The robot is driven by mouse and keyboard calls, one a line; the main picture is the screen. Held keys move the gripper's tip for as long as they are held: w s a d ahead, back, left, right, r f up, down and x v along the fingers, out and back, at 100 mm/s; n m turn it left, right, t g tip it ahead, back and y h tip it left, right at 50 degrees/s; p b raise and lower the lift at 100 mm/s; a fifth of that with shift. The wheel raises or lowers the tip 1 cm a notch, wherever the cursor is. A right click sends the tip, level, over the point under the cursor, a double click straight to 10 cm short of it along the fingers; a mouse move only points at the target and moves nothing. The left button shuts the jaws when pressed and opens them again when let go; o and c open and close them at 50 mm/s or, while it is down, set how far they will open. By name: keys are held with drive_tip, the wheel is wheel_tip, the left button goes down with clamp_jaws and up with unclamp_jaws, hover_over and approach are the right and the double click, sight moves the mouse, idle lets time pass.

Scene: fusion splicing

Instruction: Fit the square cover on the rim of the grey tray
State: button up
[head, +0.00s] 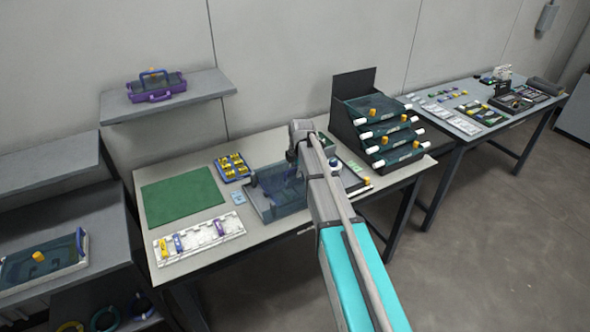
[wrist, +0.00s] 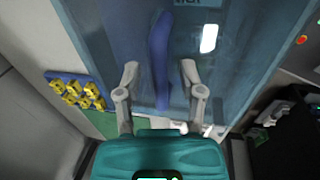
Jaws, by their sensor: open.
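A see-through blue square cover (wrist: 110,35) fills much of the wrist view, with a dark blue strip handle (wrist: 160,60) along its middle. In the head view the cover (head: 290,200) lies at the grey tray (head: 263,212) on the middle table. I cannot tell whether it sits level on the rim all round. My gripper (wrist: 160,72) is open, with one finger on each side of the handle, apart from it. In the head view my gripper (head: 293,157) is over the tray's back part, and my arm hides the tray's right side.
A blue tray with several yellow parts (head: 232,167) stands left of the grey tray. A green mat (head: 182,195) and a white rack (head: 199,237) lie farther left. A black tiered rack (head: 352,122) stands at the back right.

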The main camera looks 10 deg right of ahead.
sight(299, 180)
drive_tip(key=shift+r, duration=0.15)
wheel_tip(299, 180, up, 12)
drive_tip(key=s+p, duration=0.2)
drive_tip(key=p, duration=1)
drive_tip(key=shift+d, duration=0.35)
drive_tip(key=shift+s, duration=0.15)
drive_tip(key=s+m+g, duration=0.2)
drive_tip(key=s+m, duration=1.9)
drive_tip(key=s, duration=0.5)
drive_tip(key=shift+s+a+f+m+h, duration=0.3)
drive_tip(key=shift+s+a, duration=0.1)
drive_tip(key=shift+a, duration=0.05)
idle(0.5)
